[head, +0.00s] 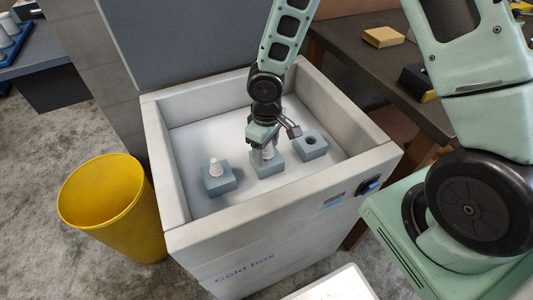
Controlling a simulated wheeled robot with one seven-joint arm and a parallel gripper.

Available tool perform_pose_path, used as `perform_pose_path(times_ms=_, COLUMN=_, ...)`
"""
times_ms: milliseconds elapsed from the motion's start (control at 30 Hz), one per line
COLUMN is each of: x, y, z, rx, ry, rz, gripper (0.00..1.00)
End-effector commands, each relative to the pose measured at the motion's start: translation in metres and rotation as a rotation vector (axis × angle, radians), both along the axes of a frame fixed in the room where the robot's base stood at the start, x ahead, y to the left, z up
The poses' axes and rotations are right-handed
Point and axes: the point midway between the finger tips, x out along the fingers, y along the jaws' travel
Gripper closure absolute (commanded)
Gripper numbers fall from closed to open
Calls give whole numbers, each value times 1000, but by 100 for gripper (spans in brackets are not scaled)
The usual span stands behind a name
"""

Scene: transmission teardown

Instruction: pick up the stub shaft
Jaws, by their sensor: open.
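My gripper (265,150) points down inside the open cold box (186,208). It is over the middle of several grey-blue blocks, the middle block (266,167). A pale, whitish shaft-like part stands in that block between or just behind my fingers, partly hidden by them. Whether the fingers touch it I cannot tell. Another whitish stepped part (215,168) stands upright in the left block (218,184). The right block (310,146) has an empty dark hole. Which whitish part is the stub shaft I cannot tell from the picture.
The box has thick raised walls around my gripper. A yellow bin (108,205) stands on the floor to the left. A brown table (345,38) at the upper right carries a yellow block (383,37). A blue rack (12,38) with pale parts is at the upper left.

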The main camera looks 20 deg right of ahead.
Motion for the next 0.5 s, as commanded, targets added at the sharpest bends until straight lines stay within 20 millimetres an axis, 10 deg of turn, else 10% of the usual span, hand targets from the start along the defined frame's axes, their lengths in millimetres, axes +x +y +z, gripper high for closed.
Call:
perform_pose_path(times_ms=300, x=0, y=0, z=-6, rx=0, ry=0, rz=0, gripper=37)
perform_pose_path(times_ms=500, x=0, y=0, z=-6, rx=0, ry=0, rz=0, gripper=93)
